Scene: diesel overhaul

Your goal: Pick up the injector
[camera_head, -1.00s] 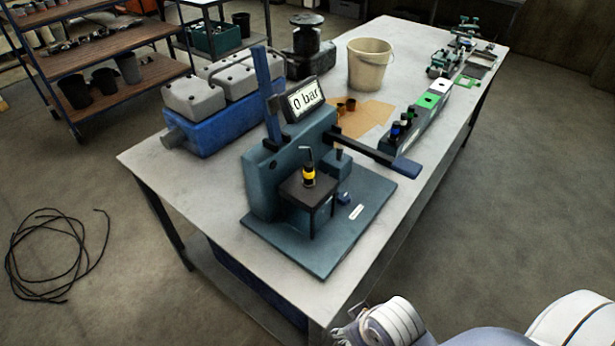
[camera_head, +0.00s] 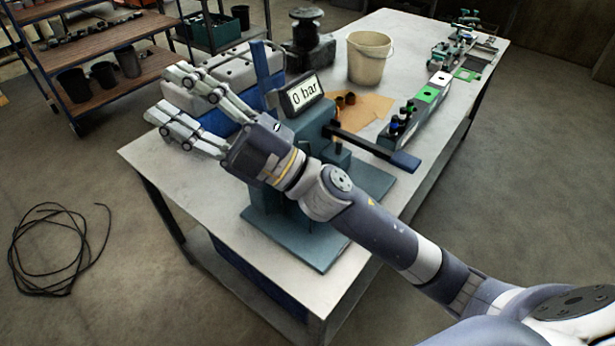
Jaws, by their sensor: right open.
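My right gripper (camera_head: 165,94) is open and empty, its fingers spread over the grey-topped blue engine block at the table's left. My right arm reaches in from the lower right across the teal test stand (camera_head: 290,240). The yellow-banded injector seen earlier on the stand's small black platform is hidden behind my arm. The stand's display (camera_head: 303,94) reads 0 bar, and its lever ends in a blue grip (camera_head: 405,162). Several small dark and blue-banded injector-like parts (camera_head: 397,126) stand in the near end of the rack. My left gripper is not in view.
The long rack (camera_head: 411,118) has green and white sections. A beige bucket (camera_head: 368,58), brown cardboard (camera_head: 366,108) and a dark round-topped device (camera_head: 307,40) are on the table (camera_head: 150,160). Shelves (camera_head: 110,50) stand back left; a black cable (camera_head: 60,245) lies on the floor.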

